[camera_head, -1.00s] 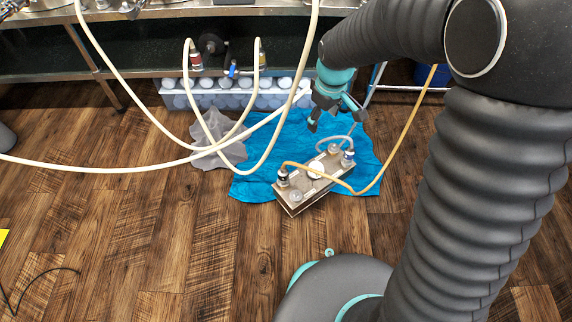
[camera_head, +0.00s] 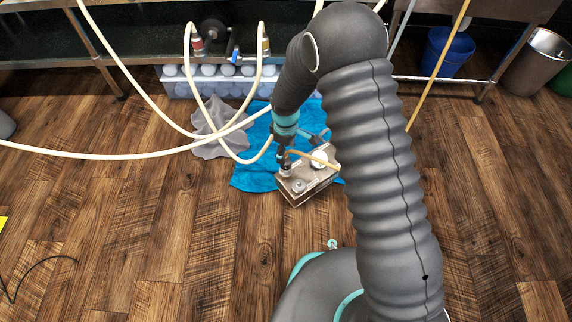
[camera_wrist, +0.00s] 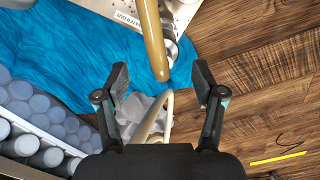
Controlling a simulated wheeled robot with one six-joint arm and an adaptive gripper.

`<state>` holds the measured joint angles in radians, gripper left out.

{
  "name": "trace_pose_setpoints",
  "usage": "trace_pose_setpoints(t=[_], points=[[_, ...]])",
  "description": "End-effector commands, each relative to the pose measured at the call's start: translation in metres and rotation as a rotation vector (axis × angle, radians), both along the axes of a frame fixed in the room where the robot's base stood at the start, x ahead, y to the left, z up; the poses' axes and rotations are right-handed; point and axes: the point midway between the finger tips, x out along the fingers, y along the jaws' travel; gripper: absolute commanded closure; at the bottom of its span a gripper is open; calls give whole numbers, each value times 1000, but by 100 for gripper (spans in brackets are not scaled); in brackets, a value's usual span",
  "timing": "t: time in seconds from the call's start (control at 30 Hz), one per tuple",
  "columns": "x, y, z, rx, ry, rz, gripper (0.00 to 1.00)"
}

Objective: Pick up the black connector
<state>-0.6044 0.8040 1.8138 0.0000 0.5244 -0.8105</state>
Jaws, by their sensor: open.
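In the head view a metal box-like unit (camera_head: 308,190) stands on a blue cloth, with hose fittings on top. The dark connector (camera_head: 285,170) at its left end carries a tan hose and is partly covered by my gripper (camera_head: 283,158), which is just above or beside it. In the wrist view my gripper (camera_wrist: 162,78) is open and empty. The tan hose (camera_wrist: 153,38) runs down between the fingers, apart from both. A silver fitting (camera_wrist: 171,48) shows behind the hose. The black part of the connector cannot be made out there.
The blue cloth (camera_head: 245,178) and a grey cloth (camera_head: 210,147) lie on the wooden floor. Cream hoses (camera_head: 120,157) loop down close to my gripper's left. A crate of bottles (camera_head: 180,91) stands behind, under a steel bench. The floor in front is clear.

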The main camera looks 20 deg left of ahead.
Motion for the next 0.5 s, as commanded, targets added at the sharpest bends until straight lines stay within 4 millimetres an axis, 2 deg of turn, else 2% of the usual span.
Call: trace_pose_setpoints(t=[0.1, 0.37, 0.5], points=[[0, 0, -17, -1, 1, 0, 31], [-1, 0, -29, 0, 0, -1, 31], [-3, -1, -44, -1, 1, 0, 31]])
